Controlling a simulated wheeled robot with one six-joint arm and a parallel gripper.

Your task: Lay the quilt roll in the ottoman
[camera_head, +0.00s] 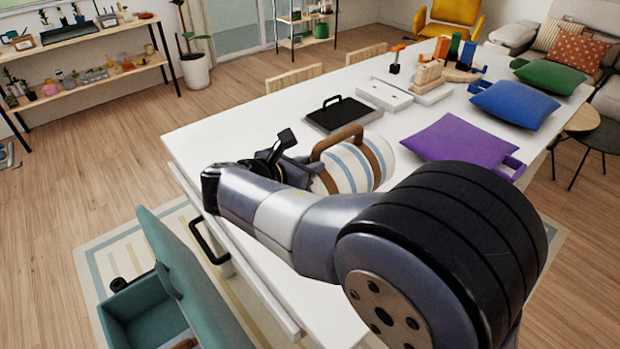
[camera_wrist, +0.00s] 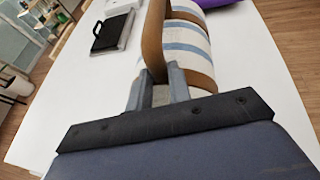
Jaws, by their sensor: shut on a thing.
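The quilt roll (camera_head: 354,166) is white with blue stripes and brown straps, and has a brown handle on top. It lies on or just over the white table, partly hidden behind my arm. My gripper (camera_wrist: 160,88) is shut on the brown handle in the wrist view, with the striped quilt roll (camera_wrist: 187,42) beyond the fingers. I cannot tell whether the roll touches the table. The teal ottoman (camera_head: 152,312) stands on the floor at the lower left with its lid (camera_head: 188,280) raised. Its inside is partly visible.
The white table (camera_head: 235,135) also bears a purple cushion (camera_head: 458,139), a blue cushion (camera_head: 514,102), a green cushion (camera_head: 550,77) and a black handled case (camera_head: 343,115). A black handle (camera_head: 207,240) juts from the table's near side. A shelf (camera_head: 90,83) stands at the back left.

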